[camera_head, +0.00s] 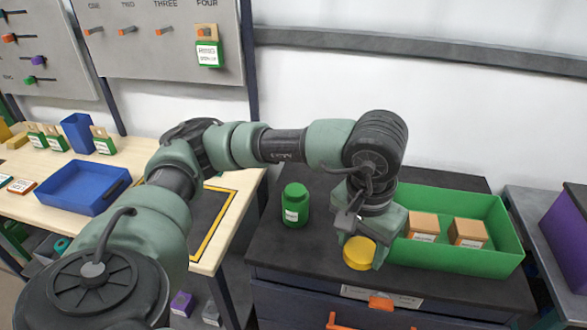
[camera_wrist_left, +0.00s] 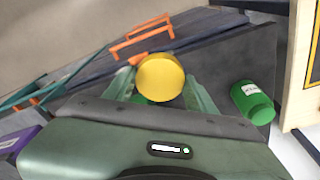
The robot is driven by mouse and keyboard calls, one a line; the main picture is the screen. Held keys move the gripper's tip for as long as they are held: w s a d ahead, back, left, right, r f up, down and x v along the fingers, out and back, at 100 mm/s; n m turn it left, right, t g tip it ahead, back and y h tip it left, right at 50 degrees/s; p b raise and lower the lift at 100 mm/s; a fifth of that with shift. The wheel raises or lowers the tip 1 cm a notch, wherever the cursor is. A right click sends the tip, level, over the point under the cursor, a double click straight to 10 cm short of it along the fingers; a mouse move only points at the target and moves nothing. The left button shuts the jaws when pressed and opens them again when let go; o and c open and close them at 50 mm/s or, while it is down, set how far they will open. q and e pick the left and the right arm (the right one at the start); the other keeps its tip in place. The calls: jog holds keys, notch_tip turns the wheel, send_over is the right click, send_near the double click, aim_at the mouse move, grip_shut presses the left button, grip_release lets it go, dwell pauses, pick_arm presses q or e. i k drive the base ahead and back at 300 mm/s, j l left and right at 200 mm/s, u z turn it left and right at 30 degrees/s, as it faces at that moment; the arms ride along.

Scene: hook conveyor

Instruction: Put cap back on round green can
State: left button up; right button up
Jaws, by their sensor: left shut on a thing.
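The round green can (camera_head: 295,204) with a white label stands upright on the dark cabinet top, left of my left gripper in the head view. It also shows at the right in the left wrist view (camera_wrist_left: 252,102). My left gripper (camera_head: 366,241) is shut on a short, round yellow piece (camera_head: 359,253), which looks like a cap. The yellow piece sits between the fingertips in the left wrist view (camera_wrist_left: 160,77). It is apart from the can, over the front part of the cabinet top; its height is unclear. My right gripper is not in view.
A green tray (camera_head: 508,232) with two brown boxes (camera_head: 467,233) is just right of my gripper. Orange handles (camera_head: 381,303) are on the cabinet front. A wooden table (camera_head: 250,184) with a blue tray (camera_head: 85,188) stands at left. Bare cabinet top lies between can and gripper.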

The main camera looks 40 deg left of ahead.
aim_at(295, 197)
jog(key=k+u, duration=0.1)
jog(key=u, duration=0.25)
jog(key=k+u, duration=0.1)
jog(key=u, duration=0.25)
jog(key=k+u, duration=0.1)
jog(key=u, duration=0.25)
